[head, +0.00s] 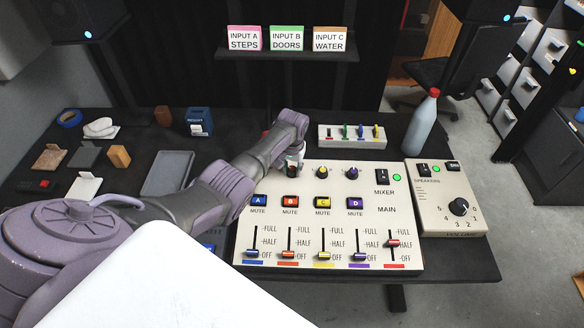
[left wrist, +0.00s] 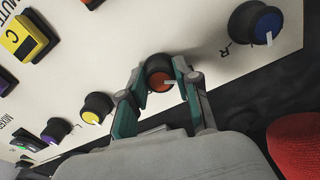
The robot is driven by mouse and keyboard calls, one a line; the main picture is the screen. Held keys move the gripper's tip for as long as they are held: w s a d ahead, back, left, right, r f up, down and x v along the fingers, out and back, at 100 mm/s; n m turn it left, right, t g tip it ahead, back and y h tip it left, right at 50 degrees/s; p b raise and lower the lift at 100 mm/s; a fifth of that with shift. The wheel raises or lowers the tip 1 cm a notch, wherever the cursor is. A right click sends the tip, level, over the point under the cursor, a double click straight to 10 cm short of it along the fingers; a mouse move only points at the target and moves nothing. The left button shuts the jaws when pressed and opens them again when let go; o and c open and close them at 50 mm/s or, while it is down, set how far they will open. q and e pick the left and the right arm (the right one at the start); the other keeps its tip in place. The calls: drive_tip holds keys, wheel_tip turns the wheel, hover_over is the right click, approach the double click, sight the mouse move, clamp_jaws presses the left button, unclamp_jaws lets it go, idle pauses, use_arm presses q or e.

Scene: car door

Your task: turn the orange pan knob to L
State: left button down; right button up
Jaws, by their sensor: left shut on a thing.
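The mixer panel (head: 330,220) is a cream board with a row of pan knobs along its far edge. The orange pan knob (left wrist: 160,80) is dark with an orange cap in the left wrist view. Its white pointer points to the right and slightly down in that view. My left gripper (left wrist: 158,84) has its two fingers on either side of this knob and is shut on it. In the head view my left gripper (head: 291,168) and arm mostly hide the orange and blue knobs. My right gripper is in neither view.
The blue knob (left wrist: 255,24) and yellow knob (left wrist: 97,107) flank the orange one, with an R mark near the blue knob. Sliders and mute buttons fill the nearer panel. A bottle (head: 422,125), a speaker box (head: 445,195) and a cable box (head: 350,137) stand around it.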

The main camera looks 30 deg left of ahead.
sight(292, 172)
use_arm(q)
drive_tip(key=c, duration=0.8)
unclamp_jaws()
drive_tip(key=shift+r, duration=0.15)
drive_tip(key=r, duration=0.7)
drive_tip(key=s+r, duration=0.1)
drive_tip(key=r, duration=0.3)
drive_tip(key=shift+d+r, duration=0.35)
